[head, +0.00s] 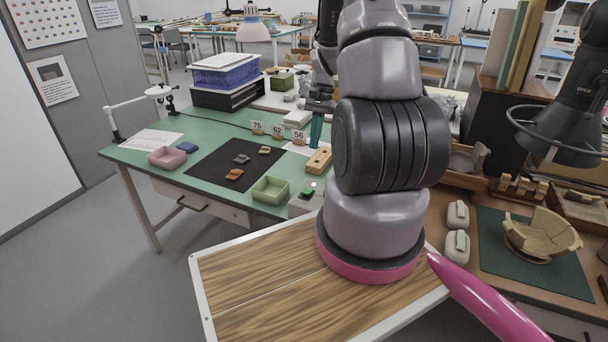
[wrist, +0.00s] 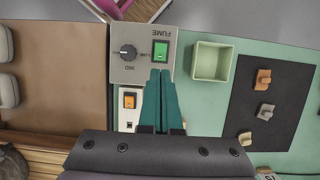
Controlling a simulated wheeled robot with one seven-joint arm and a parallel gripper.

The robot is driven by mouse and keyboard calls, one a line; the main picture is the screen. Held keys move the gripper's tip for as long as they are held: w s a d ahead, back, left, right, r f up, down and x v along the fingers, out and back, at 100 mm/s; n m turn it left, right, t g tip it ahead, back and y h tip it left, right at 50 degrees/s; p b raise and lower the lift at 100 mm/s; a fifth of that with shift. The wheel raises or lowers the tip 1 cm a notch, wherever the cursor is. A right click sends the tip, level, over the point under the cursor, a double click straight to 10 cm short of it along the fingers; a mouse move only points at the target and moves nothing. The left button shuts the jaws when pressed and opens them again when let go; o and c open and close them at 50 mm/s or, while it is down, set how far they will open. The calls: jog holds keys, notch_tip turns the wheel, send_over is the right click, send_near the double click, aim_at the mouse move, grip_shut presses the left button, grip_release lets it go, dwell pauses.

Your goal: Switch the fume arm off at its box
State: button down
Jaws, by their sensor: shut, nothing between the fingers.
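The grey fume box (wrist: 143,72) lies at the top of the wrist view. It is marked FUME and carries a dark knob (wrist: 127,52) and a green rocker switch (wrist: 160,52). In the head view the box (head: 298,206) stands at the green table's near edge, its green switch (head: 308,192) on top. My gripper (wrist: 160,72) is shut and empty, its teal fingers pointing at the switch, with the tips by its near edge in the picture. I cannot tell whether they touch in that view. In the head view my gripper (head: 316,145) hangs above the table, beyond the box.
A pale green tray (wrist: 211,76) sits beside the box, and a dark mat (wrist: 255,105) with several sherds lies past it. A white unit with an orange switch (wrist: 129,100) is next to my fingers. A dark hood (head: 570,135) hangs at the right.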

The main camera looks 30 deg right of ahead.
aim_at(306, 192)
jog(key=shift+d, duration=0.15)
jog(key=shift+w, duration=0.1)
jog(key=x, duration=1.4)
jog(key=shift+d, duration=0.1)
jog(key=shift+w, duration=0.1)
